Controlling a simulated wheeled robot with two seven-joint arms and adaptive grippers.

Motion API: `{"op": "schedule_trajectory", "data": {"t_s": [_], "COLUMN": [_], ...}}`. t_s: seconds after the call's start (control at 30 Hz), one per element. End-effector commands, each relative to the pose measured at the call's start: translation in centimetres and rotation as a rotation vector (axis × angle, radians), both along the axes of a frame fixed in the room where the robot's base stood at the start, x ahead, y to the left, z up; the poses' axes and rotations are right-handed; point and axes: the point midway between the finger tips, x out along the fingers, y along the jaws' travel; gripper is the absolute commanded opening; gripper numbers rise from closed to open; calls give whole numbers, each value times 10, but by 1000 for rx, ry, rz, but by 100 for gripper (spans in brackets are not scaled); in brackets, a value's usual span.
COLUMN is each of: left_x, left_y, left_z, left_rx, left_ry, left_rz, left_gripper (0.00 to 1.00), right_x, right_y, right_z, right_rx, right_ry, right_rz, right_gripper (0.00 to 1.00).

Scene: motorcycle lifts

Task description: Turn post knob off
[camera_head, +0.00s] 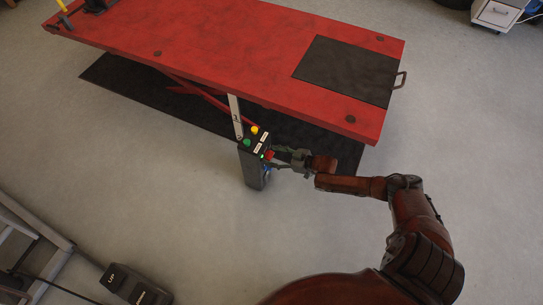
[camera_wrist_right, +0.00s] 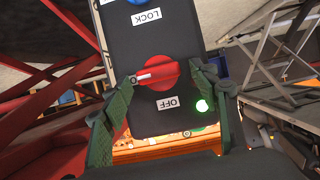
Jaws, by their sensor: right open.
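The dark control post (camera_head: 253,166) stands upright on the floor by the near long side of the red lift. Its red knob (camera_head: 269,155) is on the side facing my right gripper. In the right wrist view the round red knob (camera_wrist_right: 158,74) has a pale bar lying roughly level across its left half. An OFF label (camera_wrist_right: 170,104) and a lit green lamp (camera_wrist_right: 203,106) are just below it. My right gripper (camera_head: 274,158) is open, one green finger on each side of the knob; whether the tips touch it I cannot tell. My left gripper is out of view.
The red lift table (camera_head: 230,50) is raised over a black mat (camera_head: 125,83). Green (camera_head: 247,143) and yellow (camera_head: 254,129) buttons top the post. A blue knob by a LOCK label shows in the wrist view. A black box (camera_head: 135,284) lies lower left. Floor left of the post is clear.

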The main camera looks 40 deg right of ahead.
Motion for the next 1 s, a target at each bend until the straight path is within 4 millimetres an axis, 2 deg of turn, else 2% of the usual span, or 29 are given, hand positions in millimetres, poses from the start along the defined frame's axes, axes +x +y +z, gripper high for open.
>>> {"op": "schedule_trajectory", "data": {"t_s": [0.27, 0.87, 1.0], "left_x": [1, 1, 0], "left_y": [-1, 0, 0], "left_z": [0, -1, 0], "left_rx": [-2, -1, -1], "left_ry": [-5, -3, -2], "left_rz": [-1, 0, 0], "left_gripper": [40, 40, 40], "right_x": [1, 1, 1], "right_y": [0, 0, 1], "right_z": [0, 0, 0], "right_rx": [-1, -1, -4], "right_ry": [0, 1, -2], "right_rz": [0, 0, 0], "right_gripper": [55, 14, 13]}}
